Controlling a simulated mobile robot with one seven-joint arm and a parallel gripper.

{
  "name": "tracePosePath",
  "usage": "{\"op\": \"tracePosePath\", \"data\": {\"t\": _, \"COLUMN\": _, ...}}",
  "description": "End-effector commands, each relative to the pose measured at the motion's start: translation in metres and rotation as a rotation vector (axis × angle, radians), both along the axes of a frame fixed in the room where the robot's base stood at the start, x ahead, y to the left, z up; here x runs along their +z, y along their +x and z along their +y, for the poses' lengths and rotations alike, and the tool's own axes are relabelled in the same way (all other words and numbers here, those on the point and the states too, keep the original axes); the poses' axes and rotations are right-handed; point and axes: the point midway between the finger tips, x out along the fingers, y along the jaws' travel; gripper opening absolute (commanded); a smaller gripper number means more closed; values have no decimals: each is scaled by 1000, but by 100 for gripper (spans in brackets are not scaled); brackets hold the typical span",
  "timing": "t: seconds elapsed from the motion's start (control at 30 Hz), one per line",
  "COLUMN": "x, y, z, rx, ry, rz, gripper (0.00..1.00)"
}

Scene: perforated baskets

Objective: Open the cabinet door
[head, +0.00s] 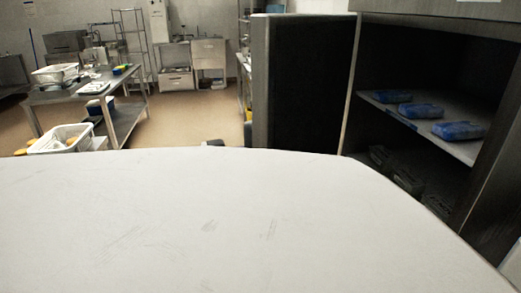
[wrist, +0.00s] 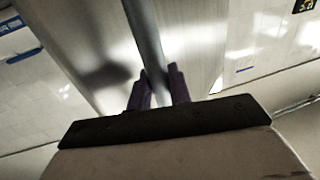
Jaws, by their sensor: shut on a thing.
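The cabinet (head: 362,90) stands at the right in the head view, with its dark inside and a shelf in sight. Its dark door (head: 305,85) stands wide open, swung out to the left of the opening. In the wrist view my gripper (wrist: 158,85) has its two dark fingers on either side of a round metal bar handle (wrist: 145,35), shut on it. The handle runs along a pale, shiny panel (wrist: 200,40), which appears to be the door's face. My gripper is not visible in the head view.
Blue packs (head: 459,130) lie on the cabinet shelf (head: 462,151), with dark items below. At the left, a metal table (head: 72,94) carries trays, and a white basket (head: 62,139) sits nearer. Brown floor (head: 195,118) is clear between the table and door.

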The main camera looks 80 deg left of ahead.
Motion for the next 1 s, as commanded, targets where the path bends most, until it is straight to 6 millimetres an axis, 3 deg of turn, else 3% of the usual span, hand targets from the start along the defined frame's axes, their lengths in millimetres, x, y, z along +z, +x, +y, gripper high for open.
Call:
{"op": "tracePosePath", "data": {"t": 0.5, "x": 1, "y": -3, "z": 5, "rx": 0, "ry": 1, "rz": 0, "gripper": 0}}
{"op": "tracePosePath", "data": {"t": 0.53, "x": 1, "y": -3, "z": 5, "rx": 0, "ry": 1, "rz": 0, "gripper": 21}}
{"op": "tracePosePath", "data": {"t": 0.67, "x": 1, "y": -3, "z": 5, "rx": 0, "ry": 1, "rz": 1, "gripper": 38}}
{"op": "tracePosePath", "data": {"t": 1.0, "x": 0, "y": -7, "z": 4, "rx": 1, "ry": 0, "rz": 0, "gripper": 39}}
